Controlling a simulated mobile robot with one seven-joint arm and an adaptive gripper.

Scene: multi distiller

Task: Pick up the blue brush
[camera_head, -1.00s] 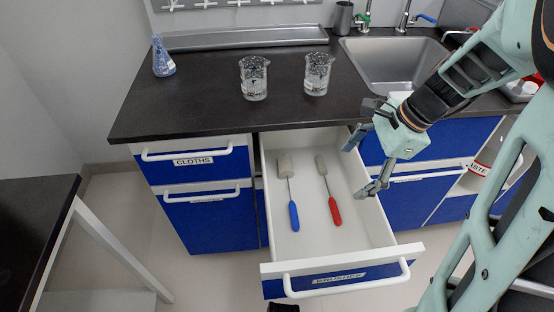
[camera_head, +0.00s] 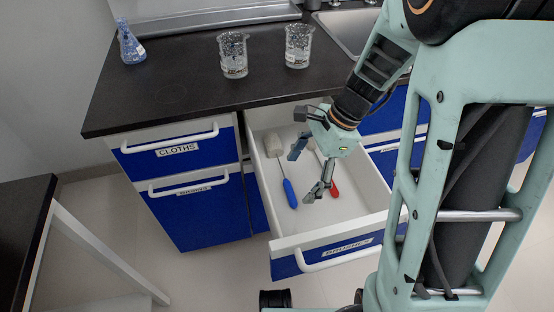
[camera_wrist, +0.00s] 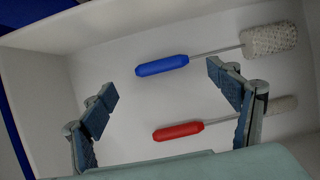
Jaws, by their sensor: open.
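The blue brush (camera_head: 286,180) lies in the open drawer (camera_head: 365,223), its blue handle toward the drawer front and its pale head toward the back. My gripper (camera_head: 308,178) is open and empty over the drawer, to the right of the blue brush and partly in front of the red brush (camera_head: 333,188). In the wrist view, the blue brush (camera_wrist: 162,66) lies beyond my open fingertips (camera_wrist: 160,88), with its white bristly head at the upper right. The red brush (camera_wrist: 178,131) lies nearer, between the fingers.
Two glass beakers (camera_head: 233,56) (camera_head: 298,47) and a blue-patterned flask (camera_head: 130,45) stand on the black counter (camera_head: 170,95) behind the drawer. The drawer walls surround the brushes. A sink (camera_head: 345,30) is at the back right.

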